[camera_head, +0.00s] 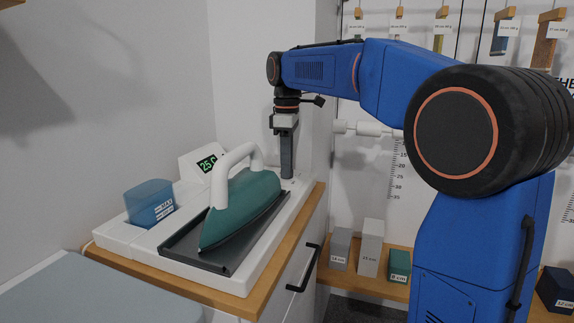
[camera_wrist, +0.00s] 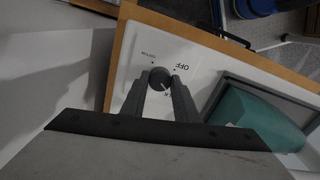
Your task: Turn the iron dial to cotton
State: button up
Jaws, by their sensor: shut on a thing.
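In the wrist view the iron dial (camera_wrist: 158,77) is a small round dark knob on the white station base. A short pale mark shows at its lower right. The word OFF (camera_wrist: 183,66) is printed to its upper right, and a smaller label, perhaps COTTON (camera_wrist: 134,56), to its upper left. My gripper (camera_wrist: 159,82) is shut on the dial, one grey finger on each side. In the head view my gripper (camera_head: 287,176) points straight down at the far right end of the base, and its fingers hide the dial.
The teal iron (camera_head: 245,208) with a white handle lies in a dark tray (camera_head: 194,258), left of my gripper. Behind it are a display (camera_head: 207,164) reading about 25 C and a blue water tank (camera_head: 149,203). A wall (camera_head: 262,90) stands close behind my gripper.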

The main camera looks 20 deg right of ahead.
jog(key=m, duration=0.5)
jog(key=shift+m, duration=0.3)
jog(key=m, duration=1.3)
jog(key=shift+m, duration=0.3)
jog(key=m, duration=0.9)
jog(key=shift+m, duration=0.4)
jog(key=m, duration=0.4)
jog(key=shift+m, duration=0.3)
jog(key=m, duration=0.4)
jog(key=shift+m, duration=0.3)
